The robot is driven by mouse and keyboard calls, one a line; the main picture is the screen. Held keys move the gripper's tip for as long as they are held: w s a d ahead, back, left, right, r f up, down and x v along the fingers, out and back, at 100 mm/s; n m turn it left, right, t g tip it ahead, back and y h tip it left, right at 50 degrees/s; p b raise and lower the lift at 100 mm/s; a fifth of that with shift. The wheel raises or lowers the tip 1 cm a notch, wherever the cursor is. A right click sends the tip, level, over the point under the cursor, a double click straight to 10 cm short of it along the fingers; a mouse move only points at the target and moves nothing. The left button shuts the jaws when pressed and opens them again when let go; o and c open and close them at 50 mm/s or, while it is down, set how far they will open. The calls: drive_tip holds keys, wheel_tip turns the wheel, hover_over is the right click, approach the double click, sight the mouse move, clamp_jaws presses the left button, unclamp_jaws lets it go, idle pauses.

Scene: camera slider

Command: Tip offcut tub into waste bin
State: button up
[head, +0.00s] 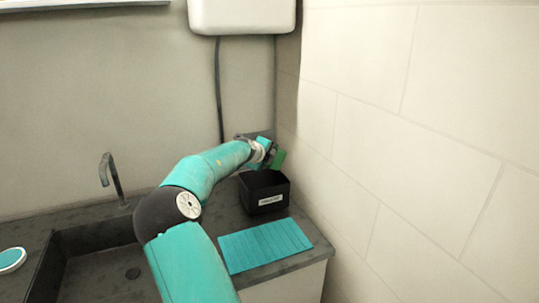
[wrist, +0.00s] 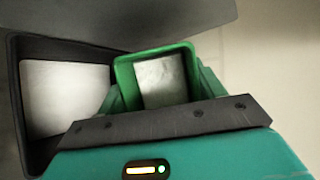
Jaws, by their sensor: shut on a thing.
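The green offcut tub (head: 279,160) is held by my gripper (head: 268,152) above the back right of the black waste bin in the head view. The tub looks tilted there. In the wrist view my gripper is shut on the tub (wrist: 123,74), whose open mouth shows a pale grey inside; I cannot tell whether offcuts are in it. The black waste bin (head: 262,203) stands upright on the counter with a white label on its front. In the wrist view a dark open container with a pale inside (wrist: 66,97), seemingly the bin, lies left of the tub.
A turquoise ribbed mat (head: 262,246) lies in front of the bin on the dark counter (head: 308,236). The tiled wall (head: 365,150) is close on the right. A sink (head: 110,270) with a tap (head: 113,180) is left. A white box (head: 242,15) hangs above with a cable.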

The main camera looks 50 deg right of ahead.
drive_tip(key=shift+a+f+h, duration=0.1)
drive_tip(key=shift+h, duration=0.3)
drive_tip(key=shift+n+h, duration=0.3)
drive_tip(key=shift+h, duration=0.1)
drive_tip(key=shift+r, duration=0.25)
drive_tip(key=shift+r+h, duration=0.15)
drive_tip(key=shift+h, duration=0.15)
drive_tip(key=shift+w+a+r+h, duration=0.1)
drive_tip(key=shift+a+r+h, duration=0.1)
drive_tip(key=shift+h, duration=0.2)
drive_tip(key=shift+r, duration=0.2)
